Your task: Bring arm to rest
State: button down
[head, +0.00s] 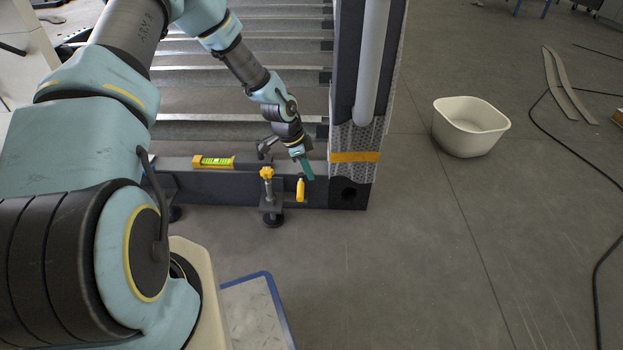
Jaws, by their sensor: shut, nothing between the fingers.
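My arm reaches from the left over the dark container frame (230,185), and its wrist hangs above the frame's lower beam. My gripper (308,172) is small in the head view, just left of the corner post (352,180). It points down, looks shut, and holds nothing that I can see. A yellow-handled tool (300,190) is just below the fingertips, at the beam's front side. From this angle I cannot tell how far the fingertips are from it.
A yellow-green spirit level (213,161) lies on the beam. A yellow knob (266,173) tops a levelling foot. An orange strap (355,157) wraps the post. A white basin (470,128) stands on the floor at right, near a black cable (560,130). The floor between is clear.

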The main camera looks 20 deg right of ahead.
jog(key=shift+v, duration=0.95)
jog(key=a+r+n+t+y, duration=0.25)
jog(key=a+r+n, duration=0.75)
jog(key=a+r, duration=0.75)
jog(key=s+a+r+n, duration=0.9)
jog(key=s+a+n, duration=0.15)
jog(key=a, duration=0.35)
notch_tip(320, 180, up, 36)
jog(key=p, duration=3.7)
jog(key=shift+s+r+m+y, duration=0.2)
jog(key=shift+s+m+y, duration=0.05)
jog(key=shift+m+y, duration=0.1)
